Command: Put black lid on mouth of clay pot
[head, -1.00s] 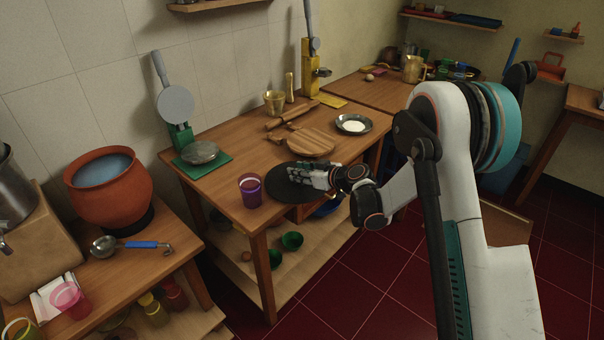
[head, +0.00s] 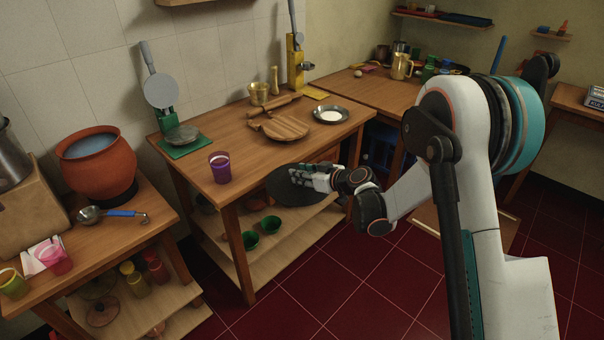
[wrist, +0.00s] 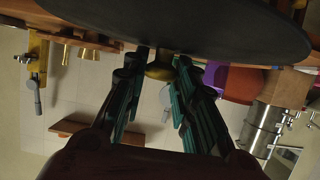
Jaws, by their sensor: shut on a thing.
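The black lid (head: 291,186) is a dark round disc, held tilted just off the front edge of the middle table in the head view. In the wrist view the lid (wrist: 190,28) spans the top of the picture, with a brass-coloured knob (wrist: 160,70) between the fingers. My gripper (head: 312,177) is shut on the lid; its fingers also show in the wrist view (wrist: 158,80). The clay pot (head: 97,163) is orange-brown, upright on a dark ring on the left table, with its mouth uncovered and a bluish surface inside. My gripper is well to its right.
A purple cup (head: 220,168) stands near the middle table's front edge. A rolling board (head: 280,127) and a plate (head: 330,115) lie behind. A ladle (head: 115,213) lies before the pot. A gap separates the two tables; red floor (head: 330,270) is open in front.

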